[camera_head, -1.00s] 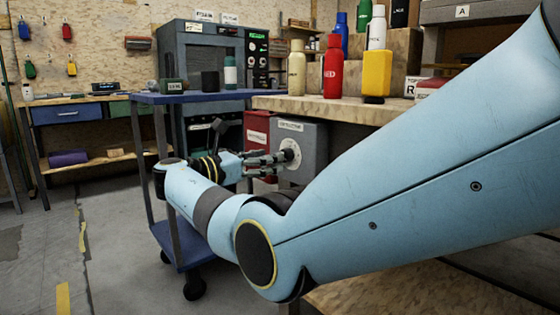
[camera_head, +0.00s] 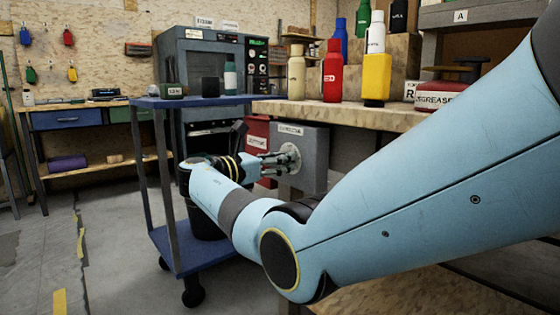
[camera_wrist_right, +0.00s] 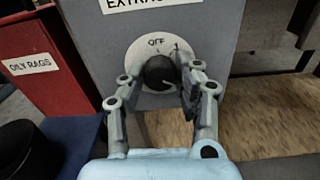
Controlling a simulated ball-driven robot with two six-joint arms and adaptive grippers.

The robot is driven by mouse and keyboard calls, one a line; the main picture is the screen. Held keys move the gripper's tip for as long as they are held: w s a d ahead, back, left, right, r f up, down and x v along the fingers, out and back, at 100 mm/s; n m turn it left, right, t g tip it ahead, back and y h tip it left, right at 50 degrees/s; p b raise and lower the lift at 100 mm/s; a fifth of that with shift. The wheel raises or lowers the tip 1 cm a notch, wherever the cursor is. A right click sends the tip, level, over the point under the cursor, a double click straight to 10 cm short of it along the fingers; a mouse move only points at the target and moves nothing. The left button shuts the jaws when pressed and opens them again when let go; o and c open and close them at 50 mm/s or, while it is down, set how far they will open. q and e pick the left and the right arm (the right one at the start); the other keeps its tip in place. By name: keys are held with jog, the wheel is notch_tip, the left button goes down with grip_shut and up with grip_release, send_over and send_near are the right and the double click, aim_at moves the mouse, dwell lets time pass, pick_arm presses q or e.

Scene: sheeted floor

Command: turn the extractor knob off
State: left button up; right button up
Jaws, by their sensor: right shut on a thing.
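The grey extractor box (camera_head: 316,150) hangs under the front of the wooden bench, with a label along its top. Its round pale dial plate (camera_head: 293,152) faces my right gripper (camera_head: 284,160). In the right wrist view the black knob (camera_wrist_right: 160,72) sits on the plate, below the word OFF (camera_wrist_right: 156,41). My right gripper's fingers (camera_wrist_right: 158,78) reach to either side of the knob and are shut on it. The right finger partly covers the knob's edge and the plate's markings. My left gripper is not in view.
A red box labelled OILY RAGS (camera_wrist_right: 32,66) stands left of the extractor box. A blue trolley (camera_head: 205,101) is beside my right arm. Several bottles, including a red one (camera_head: 332,75), stand on the bench (camera_head: 345,112) above. Open floor lies at left.

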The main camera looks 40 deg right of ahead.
grip_shut()
